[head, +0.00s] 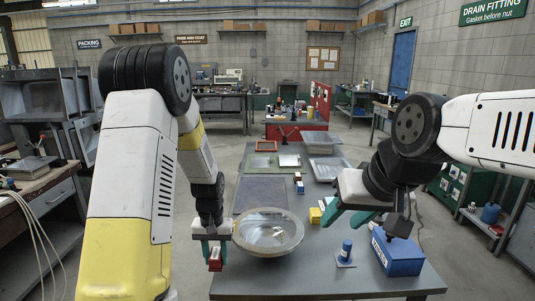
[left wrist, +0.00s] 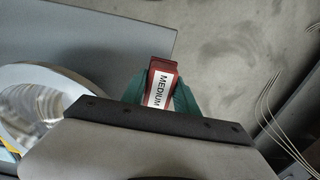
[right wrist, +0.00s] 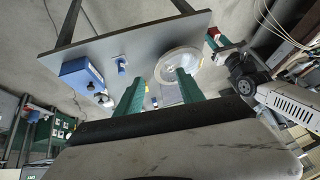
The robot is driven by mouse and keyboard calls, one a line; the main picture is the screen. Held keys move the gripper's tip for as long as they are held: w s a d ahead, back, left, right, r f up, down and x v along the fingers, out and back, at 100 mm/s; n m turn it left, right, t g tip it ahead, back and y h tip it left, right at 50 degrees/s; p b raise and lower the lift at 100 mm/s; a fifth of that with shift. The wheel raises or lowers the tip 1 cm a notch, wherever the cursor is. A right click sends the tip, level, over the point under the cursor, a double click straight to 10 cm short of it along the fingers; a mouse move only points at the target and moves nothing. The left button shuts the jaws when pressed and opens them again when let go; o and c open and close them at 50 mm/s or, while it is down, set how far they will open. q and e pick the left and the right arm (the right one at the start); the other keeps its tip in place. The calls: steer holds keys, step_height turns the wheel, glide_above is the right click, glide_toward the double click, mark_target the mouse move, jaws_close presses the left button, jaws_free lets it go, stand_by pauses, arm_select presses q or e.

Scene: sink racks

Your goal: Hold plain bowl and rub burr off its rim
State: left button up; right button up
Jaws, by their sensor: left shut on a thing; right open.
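A plain metal bowl (head: 247,246) with a wide rim sits on the near part of the grey table, with small pale marks or reflections inside it. Its left part also shows in the left wrist view (left wrist: 22,72), and it shows in the right wrist view (right wrist: 166,72). My left gripper (head: 214,250) is shut on a red block (left wrist: 161,68) with a white "MEDIUM" label, just left of the bowl and beyond the table's left edge. My right gripper (head: 350,215) is open and empty, above the table to the right of the bowl.
A blue box (head: 402,258) and a small blue bottle (head: 346,250) on a base stand right of the bowl. A yellow block (head: 315,215) and small coloured blocks (head: 299,186) lie behind it. Trays (head: 325,168) occupy the far table. The near table edge (head: 300,290) is clear.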

steer(key=w+a+f+n+g, duration=0.2)
steer(key=w+n, duration=0.3)
steer(key=w, duration=0.2)
steer(key=n+g, duration=0.4)
steer(key=n, duration=0.8)
glide_toward(268, 250)
steer(key=shift+d+f+y, duration=0.15)
steer(key=shift+d+y, duration=0.15)
steer(key=shift+d, duration=0.05)
steer(key=shift+a+f, duration=0.25)
steer(key=shift+f, duration=0.25)
steer(key=shift+x, duration=4.8)
steer(key=shift+s, duration=0.1)
steer(key=c, duration=1)
